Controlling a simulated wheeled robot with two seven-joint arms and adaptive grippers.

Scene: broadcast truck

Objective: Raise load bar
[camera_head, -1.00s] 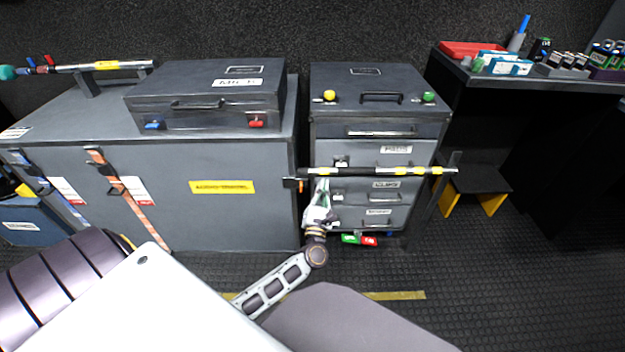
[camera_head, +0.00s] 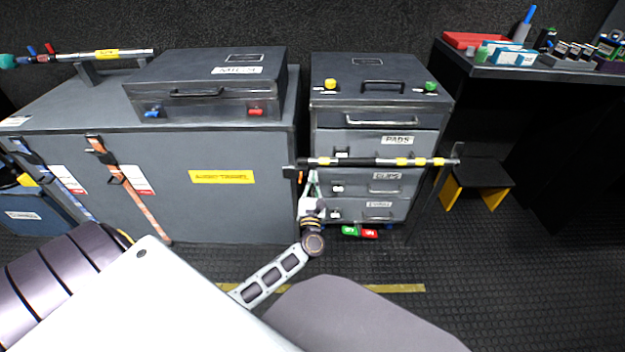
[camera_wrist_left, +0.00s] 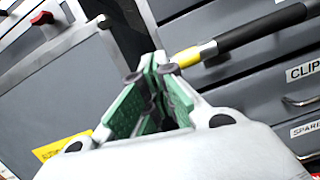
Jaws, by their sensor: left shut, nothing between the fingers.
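The load bar (camera_head: 385,162) is a thin black and silver bar with yellow bands. It lies level across the front of the grey drawer cabinet, between an orange-and-black end fitting at the left and a dark post at the right. My left gripper (camera_head: 312,180) is just below the bar's left end, pointing up, shut and empty. In the left wrist view its green-padded fingers (camera_wrist_left: 152,75) are together beside a yellow band of the bar (camera_wrist_left: 250,32); I cannot tell whether they touch it. My right gripper is not in view.
A grey chest (camera_head: 225,215) with straps stands left of the cabinet (camera_head: 325,115). A second bar (camera_head: 110,54) and a case (camera_head: 205,98) rest on it. A desk (camera_head: 500,72) holding small items and a black step (camera_head: 485,175) are at the right. Open floor lies front right.

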